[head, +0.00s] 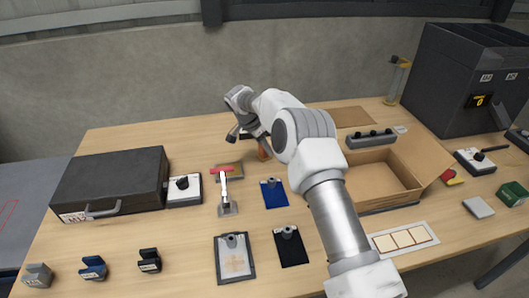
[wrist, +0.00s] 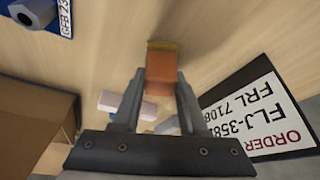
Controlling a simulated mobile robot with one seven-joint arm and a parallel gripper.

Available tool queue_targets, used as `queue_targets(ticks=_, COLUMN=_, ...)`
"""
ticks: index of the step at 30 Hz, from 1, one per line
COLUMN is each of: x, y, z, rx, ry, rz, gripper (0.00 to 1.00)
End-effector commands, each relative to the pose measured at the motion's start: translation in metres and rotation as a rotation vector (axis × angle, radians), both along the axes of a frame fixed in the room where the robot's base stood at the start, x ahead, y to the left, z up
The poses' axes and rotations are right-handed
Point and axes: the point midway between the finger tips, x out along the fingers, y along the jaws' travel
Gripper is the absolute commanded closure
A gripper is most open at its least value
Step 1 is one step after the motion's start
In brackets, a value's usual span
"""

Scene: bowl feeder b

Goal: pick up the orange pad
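The orange pad (wrist: 162,66) shows in the wrist view as a small orange-brown block between my fingertips. My gripper (wrist: 161,82) has one finger on each side of it, and I see no clear gap on either side. I cannot tell whether the fingers press on the pad or only stand around it. In the head view the orange pad (head: 265,153) is a small patch at the far middle of the table, partly behind my arm. My gripper (head: 248,137) is over that spot, and its fingertips are hard to make out.
An open cardboard box (head: 375,180) stands right of my arm. A blue clipboard (head: 274,194) lies in front of the pad. A red-handled tool (head: 224,190) and a black case (head: 110,184) are to the left. A black-framed order card (wrist: 262,112) is close beside my gripper in the wrist view.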

Motion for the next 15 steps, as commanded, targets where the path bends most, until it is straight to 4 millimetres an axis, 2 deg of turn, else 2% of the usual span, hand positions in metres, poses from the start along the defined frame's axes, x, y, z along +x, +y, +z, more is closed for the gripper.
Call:
queue_targets(ticks=1, x=0.0001, y=0.0, z=0.0002, rx=0.0, ry=0.0, rz=0.0, gripper=0.8)
queue_targets(ticks=4, x=0.0001, y=0.0001, z=0.0003, rx=0.0, ry=0.0, rz=0.0, gripper=0.98)
queue_targets(ticks=5, x=0.0001, y=0.0001, z=0.0003, rx=0.0, ry=0.0, rz=0.0, gripper=1.0)
queue_targets(ticks=15, x=0.0003, y=0.0001, z=0.0021, rx=0.0, ry=-0.002, rz=-0.001, gripper=1.0)
